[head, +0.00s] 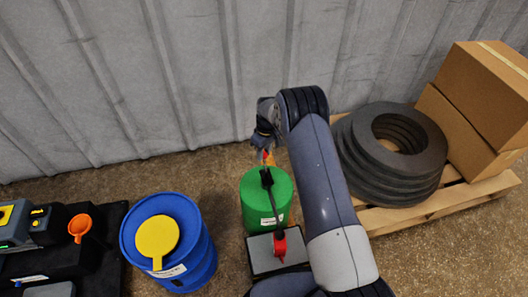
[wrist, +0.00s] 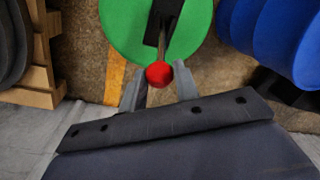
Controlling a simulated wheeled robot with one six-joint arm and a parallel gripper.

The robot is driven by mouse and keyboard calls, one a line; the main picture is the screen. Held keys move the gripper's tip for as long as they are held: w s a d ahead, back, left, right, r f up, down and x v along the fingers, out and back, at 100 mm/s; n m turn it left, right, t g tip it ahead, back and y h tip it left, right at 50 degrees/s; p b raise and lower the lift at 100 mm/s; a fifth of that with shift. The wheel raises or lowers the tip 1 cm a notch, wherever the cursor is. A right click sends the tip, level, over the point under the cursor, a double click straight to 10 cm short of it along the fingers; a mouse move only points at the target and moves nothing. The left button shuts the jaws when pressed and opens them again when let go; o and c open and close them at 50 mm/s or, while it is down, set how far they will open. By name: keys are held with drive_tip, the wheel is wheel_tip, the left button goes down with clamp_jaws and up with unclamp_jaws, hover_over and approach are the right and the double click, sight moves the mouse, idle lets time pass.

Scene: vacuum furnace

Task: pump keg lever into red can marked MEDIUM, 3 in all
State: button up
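The green keg (head: 258,207) stands on the floor in the middle of the head view, with a black lever (head: 267,180) over its top. In the wrist view the keg top (wrist: 120,25) fills the upper middle, and the lever (wrist: 165,20) ends in a red ball knob (wrist: 158,75). My gripper (head: 265,155) is above the far side of the keg. In the wrist view its two fingers (wrist: 158,84) stand apart on either side of the knob, with narrow gaps visible. A small red can (head: 280,246) sits on a grey plate in front of the keg; its marking is unreadable.
A blue drum (head: 195,257) with a yellow round piece (head: 157,237) stands left of the keg. A black bench (head: 85,262) with an orange funnel (head: 80,227) is farther left. Black rings (head: 365,160) and cardboard boxes (head: 480,90) sit on a pallet (head: 460,203) at right. A corrugated wall is behind.

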clamp_jaws()
